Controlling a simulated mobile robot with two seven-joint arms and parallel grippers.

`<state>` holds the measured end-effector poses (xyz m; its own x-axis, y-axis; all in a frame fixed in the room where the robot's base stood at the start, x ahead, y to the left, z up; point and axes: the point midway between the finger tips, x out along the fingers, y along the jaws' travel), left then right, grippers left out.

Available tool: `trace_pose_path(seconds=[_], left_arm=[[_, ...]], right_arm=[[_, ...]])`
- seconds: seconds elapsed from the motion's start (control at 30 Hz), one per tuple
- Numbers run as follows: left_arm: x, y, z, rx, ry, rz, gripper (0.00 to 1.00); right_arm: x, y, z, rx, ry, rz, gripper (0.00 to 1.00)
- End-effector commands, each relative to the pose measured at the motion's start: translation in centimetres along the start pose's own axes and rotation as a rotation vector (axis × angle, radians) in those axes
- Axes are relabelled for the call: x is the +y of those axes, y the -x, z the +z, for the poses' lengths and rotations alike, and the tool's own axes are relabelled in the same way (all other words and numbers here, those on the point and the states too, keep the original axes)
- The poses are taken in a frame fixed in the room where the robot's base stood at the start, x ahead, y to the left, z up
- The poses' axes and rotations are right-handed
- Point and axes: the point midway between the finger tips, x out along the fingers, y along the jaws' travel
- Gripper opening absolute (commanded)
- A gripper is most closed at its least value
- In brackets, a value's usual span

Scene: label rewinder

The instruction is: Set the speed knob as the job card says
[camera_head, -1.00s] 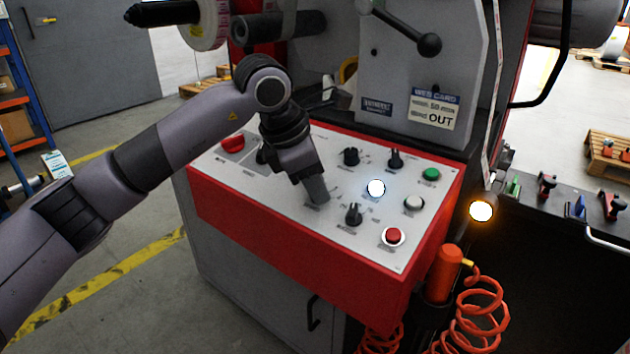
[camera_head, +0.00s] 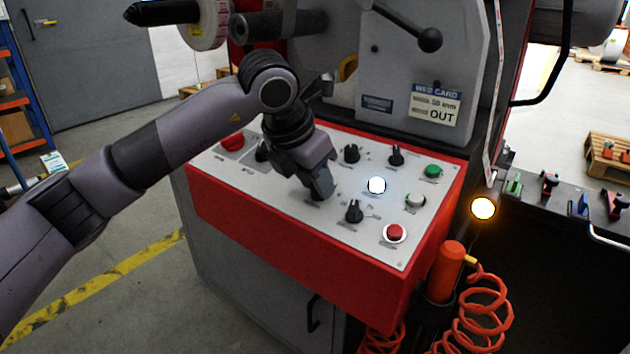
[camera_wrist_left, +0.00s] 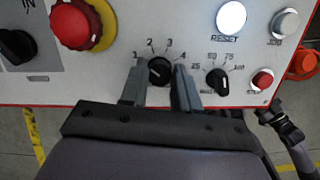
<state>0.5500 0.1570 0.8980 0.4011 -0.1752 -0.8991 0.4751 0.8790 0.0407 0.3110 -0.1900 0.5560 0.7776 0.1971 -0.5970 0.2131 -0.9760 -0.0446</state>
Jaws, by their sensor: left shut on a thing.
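My left gripper (camera_head: 318,192) reaches down to the panel from the left. In the left wrist view, its two fingers (camera_wrist_left: 160,88) stand on either side of a black rotary knob (camera_wrist_left: 160,70) with a scale from 1 to 4. It is shut on this knob, which the gripper hides in the head view. The knob's pointer setting is too small to read surely. To its right, a second black knob (camera_head: 354,211) has a scale starting 25, 50, 75; it also shows in the left wrist view (camera_wrist_left: 217,82). A card (camera_head: 435,105) on the machine shows "50 mm" and "OUT".
The red-edged panel (camera_head: 290,245) also carries a lit white RESET button (camera_head: 376,185), a green button (camera_head: 433,171), a red button (camera_head: 395,232) and a red emergency stop (camera_wrist_left: 82,22). A dark jointed shape (camera_wrist_left: 280,122), seemingly my right arm's end, is at the wrist view's lower right.

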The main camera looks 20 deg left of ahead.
Motion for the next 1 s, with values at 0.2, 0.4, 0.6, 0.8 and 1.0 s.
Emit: trace_pose_path(seconds=[0.2,0.4,0.6,0.8,1.0], left_arm=[[-0.03,0.00,0.01,-0.001,0.105,0.020,0.00],[-0.02,0.05,0.03,-0.001,0.153,0.029,0.00],[-0.01,0.07,0.04,-0.001,0.168,0.032,0.01],[0.00,0.07,0.05,-0.001,0.168,0.031,0.00],[0.00,0.06,0.05,-0.001,0.167,0.031,0.55]], right_arm=[[-0.11,-0.18,0.17,0.000,0.004,-0.002,0.43],[-0.29,-0.08,-0.30,0.009,0.007,-0.006,0.43],[-0.35,-0.04,-0.49,0.014,0.009,-0.008,0.43],[-0.32,-0.07,-0.47,0.013,0.012,-0.008,0.43],[-0.31,-0.15,-0.41,0.013,0.012,-0.009,0.43]])
